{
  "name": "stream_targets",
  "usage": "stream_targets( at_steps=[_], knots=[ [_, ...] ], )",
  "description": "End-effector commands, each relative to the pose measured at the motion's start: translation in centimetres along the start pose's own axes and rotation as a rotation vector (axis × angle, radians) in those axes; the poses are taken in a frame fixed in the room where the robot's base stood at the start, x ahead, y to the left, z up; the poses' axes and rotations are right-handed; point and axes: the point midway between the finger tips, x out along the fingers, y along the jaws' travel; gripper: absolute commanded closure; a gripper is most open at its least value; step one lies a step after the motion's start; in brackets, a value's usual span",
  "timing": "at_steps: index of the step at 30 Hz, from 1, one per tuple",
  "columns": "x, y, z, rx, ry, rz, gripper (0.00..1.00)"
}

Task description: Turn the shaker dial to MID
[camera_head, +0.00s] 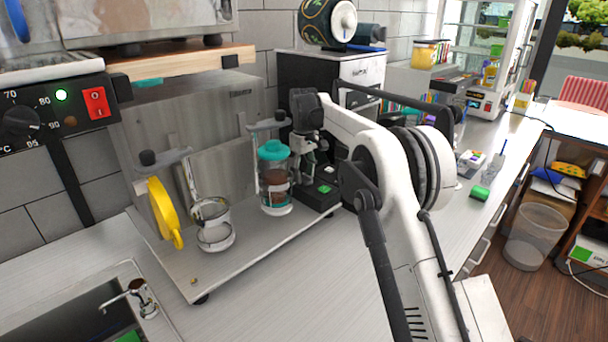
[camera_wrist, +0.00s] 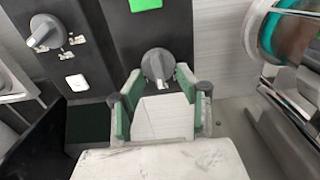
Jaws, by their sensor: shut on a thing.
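The shaker dial (camera_wrist: 158,65) is a grey round knob with a raised grip bar, on a dark panel in the wrist view. Its bar points nearly straight up and down in the picture. My gripper (camera_wrist: 157,78), with green-padded fingers, is shut on this dial, one finger on each side. Small marks beside the dial are too small to read. In the head view my gripper (camera_head: 308,152) is over the black machine base (camera_head: 318,197) with a green label, and the dial is hidden there.
A second grey dial (camera_wrist: 45,32) and a white button (camera_wrist: 76,83) lie left in the wrist view. In the head view, a teal-lidded shaker cup (camera_head: 275,185) stands close left of my gripper. A glass jug (camera_head: 215,225) and yellow handle (camera_head: 164,212) are farther left.

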Motion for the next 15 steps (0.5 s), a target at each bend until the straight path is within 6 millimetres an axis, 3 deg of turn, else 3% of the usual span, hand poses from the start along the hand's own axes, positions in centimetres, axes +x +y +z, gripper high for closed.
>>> stream_targets(
  at_steps=[7,8,11,15],
  knots=[
    [-0.09,0.02,-0.02,0.001,0.001,0.001,0.93],
    [-0.09,0.02,-0.02,0.001,0.001,0.001,0.63],
    [-0.08,0.02,-0.02,0.001,0.001,0.001,0.49],
    [-0.05,0.02,-0.01,0.001,0.001,0.001,0.48]
  ],
)
